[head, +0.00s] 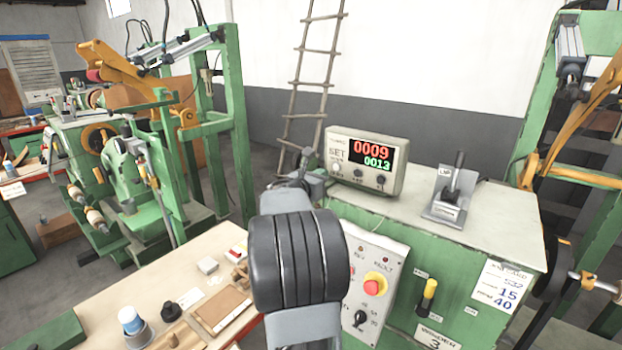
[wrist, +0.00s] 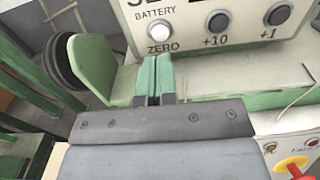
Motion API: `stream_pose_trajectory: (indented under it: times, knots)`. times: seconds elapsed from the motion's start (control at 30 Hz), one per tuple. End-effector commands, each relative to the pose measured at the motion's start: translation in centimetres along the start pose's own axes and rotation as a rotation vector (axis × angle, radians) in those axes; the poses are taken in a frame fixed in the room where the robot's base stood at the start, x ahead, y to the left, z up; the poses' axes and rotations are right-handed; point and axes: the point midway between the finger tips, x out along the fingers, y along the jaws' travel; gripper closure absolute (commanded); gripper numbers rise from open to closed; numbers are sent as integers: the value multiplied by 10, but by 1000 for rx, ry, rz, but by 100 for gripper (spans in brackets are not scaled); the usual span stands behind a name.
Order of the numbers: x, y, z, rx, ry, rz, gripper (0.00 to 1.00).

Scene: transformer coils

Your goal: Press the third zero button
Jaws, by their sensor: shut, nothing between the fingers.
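The counter box (head: 366,162) stands on the green winder cabinet, with red 0009 above green 0013 on its display. Its pale ZERO button (wrist: 160,31) is at the left of the button row in the wrist view, brighter than the dark +10 button (wrist: 218,21) and +1 button (wrist: 278,14). My gripper (wrist: 156,60) has its two green fingers together and empty, with the tips just below the ZERO label. I cannot tell the exact gap between the tips and the panel. In the head view my arm partly hides the gripper, left of the box.
A lever on a grey plate (head: 449,196) stands right of the counter box on the cabinet top (head: 490,215). A control panel (head: 372,270) with a red emergency button is on the cabinet front. A label (head: 435,338) reads WINDER 3. A cluttered bench (head: 190,270) is at left.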

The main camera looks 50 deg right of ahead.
Motion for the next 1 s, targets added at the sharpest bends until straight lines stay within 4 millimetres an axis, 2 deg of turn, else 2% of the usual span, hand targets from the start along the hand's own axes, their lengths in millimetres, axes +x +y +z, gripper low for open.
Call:
stream_pose_trajectory:
  times: [0.03, 0.2, 0.4, 0.87, 1.0]
  knots:
    - [10, -1, 2, -3, 1, -3, 100]
    - [33, -1, 2, -2, 1, -2, 100]
    - [48, 0, 1, -1, 0, 0, 100]
    - [52, 0, 0, 0, 0, 1, 100]
    - [50, 6, -1, 1, 0, 12, 100]
